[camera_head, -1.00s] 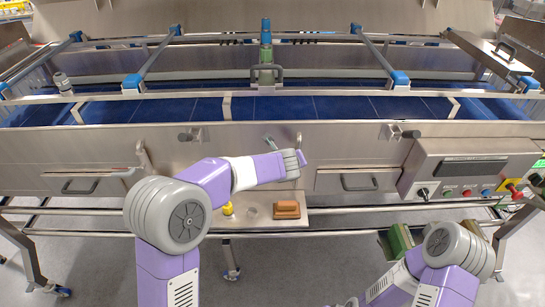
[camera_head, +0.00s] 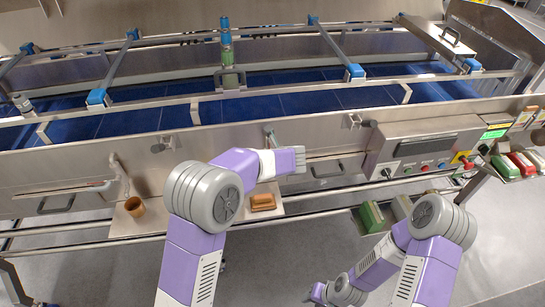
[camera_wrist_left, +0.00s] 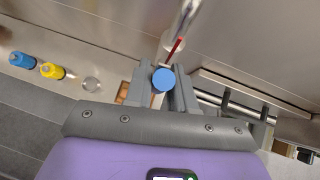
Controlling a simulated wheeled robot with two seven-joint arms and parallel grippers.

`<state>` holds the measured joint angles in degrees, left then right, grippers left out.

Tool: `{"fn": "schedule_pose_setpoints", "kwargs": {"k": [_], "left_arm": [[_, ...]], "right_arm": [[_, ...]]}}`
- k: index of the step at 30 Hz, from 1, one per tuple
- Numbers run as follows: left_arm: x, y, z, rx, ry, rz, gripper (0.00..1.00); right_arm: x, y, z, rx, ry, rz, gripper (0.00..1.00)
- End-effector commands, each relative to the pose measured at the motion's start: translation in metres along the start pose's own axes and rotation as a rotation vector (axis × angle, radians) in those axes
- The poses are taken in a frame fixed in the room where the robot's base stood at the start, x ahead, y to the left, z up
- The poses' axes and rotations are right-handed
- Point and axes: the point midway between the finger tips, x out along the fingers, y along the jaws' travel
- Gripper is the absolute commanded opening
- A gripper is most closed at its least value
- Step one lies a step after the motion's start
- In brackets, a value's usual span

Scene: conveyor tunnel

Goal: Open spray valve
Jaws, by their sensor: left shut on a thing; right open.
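In the left wrist view, my left gripper (camera_wrist_left: 165,88) is shut on a round blue knob (camera_wrist_left: 163,79). A thin red bar (camera_wrist_left: 176,48) shows just beyond the knob, in front of a shiny metal pipe (camera_wrist_left: 183,22). I take these to be the spray valve; how far it is turned I cannot tell.
A shelf below the machine front holds a brown cup (camera_head: 134,207) and a brown block (camera_head: 263,202). Blue (camera_wrist_left: 22,60) and yellow bottles (camera_wrist_left: 52,71) stand left of my left gripper in the wrist view. A control panel (camera_head: 420,150) is at right.

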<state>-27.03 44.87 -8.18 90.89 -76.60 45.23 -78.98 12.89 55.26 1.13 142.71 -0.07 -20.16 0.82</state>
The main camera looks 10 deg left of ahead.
Motion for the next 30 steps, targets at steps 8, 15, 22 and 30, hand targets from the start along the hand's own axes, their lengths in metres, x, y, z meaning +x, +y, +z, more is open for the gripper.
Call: {"fn": "schedule_pose_setpoints", "kwargs": {"k": [8,15,22,30], "left_arm": [[0.001,-0.001,-0.003,0.006,0.003,0.0,0.0],[0.001,0.0,-0.002,0.004,0.002,0.0,0.45],[-0.004,0.0,-0.001,0.002,0.0,-0.001,0.45],[-0.045,-0.001,0.0,0.003,0.0,-0.004,0.45]], "right_arm": [[0.0,0.0,0.0,0.0,0.0,0.0,0.42],[0.0,0.0,0.0,0.0,0.0,0.0,0.42],[0.0,0.0,0.0,0.0,0.0,0.0,0.42],[-0.001,0.0,0.0,0.0,0.0,0.0,0.42]]}}
